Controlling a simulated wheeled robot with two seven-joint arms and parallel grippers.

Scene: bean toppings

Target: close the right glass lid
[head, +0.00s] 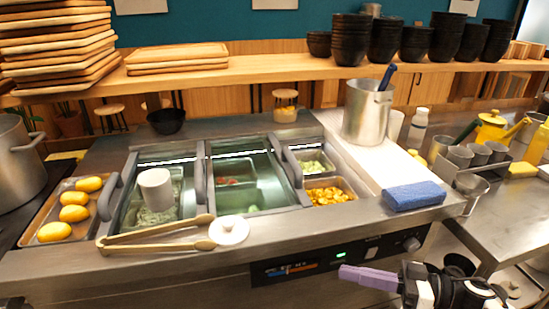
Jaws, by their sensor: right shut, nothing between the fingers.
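The sunken topping counter has glass-covered wells with upright grey handles. The right handle (289,168) stands between the middle well and the right well. Clear glass shows over the middle well (262,177), but I cannot tell exactly where the right lid's pane ends. In the right well, a bin of green pieces (311,163) and a bin of yellow-orange pieces (330,195) are plainly visible. My right gripper (345,273), with purple fingers, is shut and empty in front of the counter's front panel, low and well away from the handle. My left gripper is out of view.
Wooden tongs (160,238) and a white round lid (229,231) lie on the front ledge. A blue sponge (413,195) lies right of the wells, with a steel pot (367,112) behind it. A white cup (156,190) stands at the left well.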

